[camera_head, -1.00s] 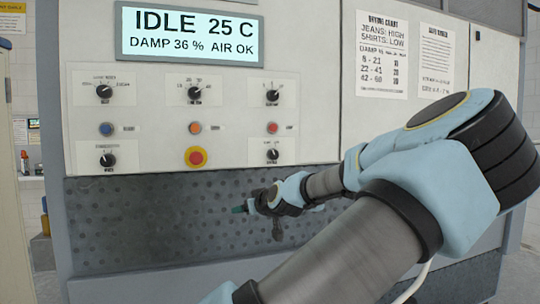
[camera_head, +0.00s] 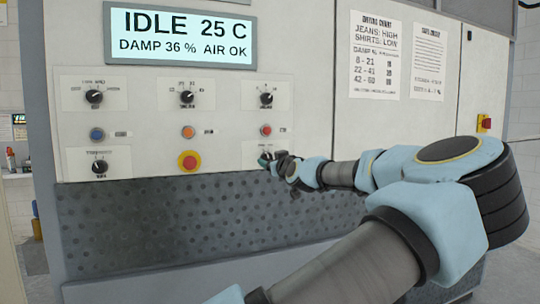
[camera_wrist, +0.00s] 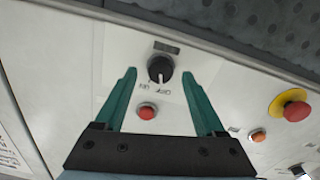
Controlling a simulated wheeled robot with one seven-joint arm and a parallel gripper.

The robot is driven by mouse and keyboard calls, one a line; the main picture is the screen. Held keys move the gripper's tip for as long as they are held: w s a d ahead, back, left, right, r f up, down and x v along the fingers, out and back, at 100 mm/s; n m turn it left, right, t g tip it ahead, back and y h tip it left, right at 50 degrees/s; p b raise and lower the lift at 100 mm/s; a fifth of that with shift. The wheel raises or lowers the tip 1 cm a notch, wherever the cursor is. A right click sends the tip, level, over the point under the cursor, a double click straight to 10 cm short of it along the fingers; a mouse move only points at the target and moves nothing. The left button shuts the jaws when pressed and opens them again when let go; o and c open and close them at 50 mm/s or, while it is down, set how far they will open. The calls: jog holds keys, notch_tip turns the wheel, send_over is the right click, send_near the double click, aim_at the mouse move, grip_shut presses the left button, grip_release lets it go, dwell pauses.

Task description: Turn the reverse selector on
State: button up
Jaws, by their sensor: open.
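The reverse selector appears to be the black knob (camera_wrist: 160,68) on a white plate in the wrist view. Off/on marks sit beside it, upside down here; its name label is too small to read. The knob shows between the fingertips of my open gripper (camera_wrist: 159,74), with clear space on both sides; I cannot tell how deep the fingers reach.
A red button (camera_wrist: 147,111) is close beside the knob. A red emergency stop (camera_head: 189,161) on a yellow base and an orange button (camera_head: 188,132) are to the left. Other knobs (camera_head: 186,97) line the panel's top. A perforated panel (camera_head: 180,225) lies below.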

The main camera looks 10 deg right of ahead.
jog(key=shift+w, duration=0.8)
jog(key=shift+a, duration=0.1)
jog(key=shift+c, duration=0.4)
grip_shut()
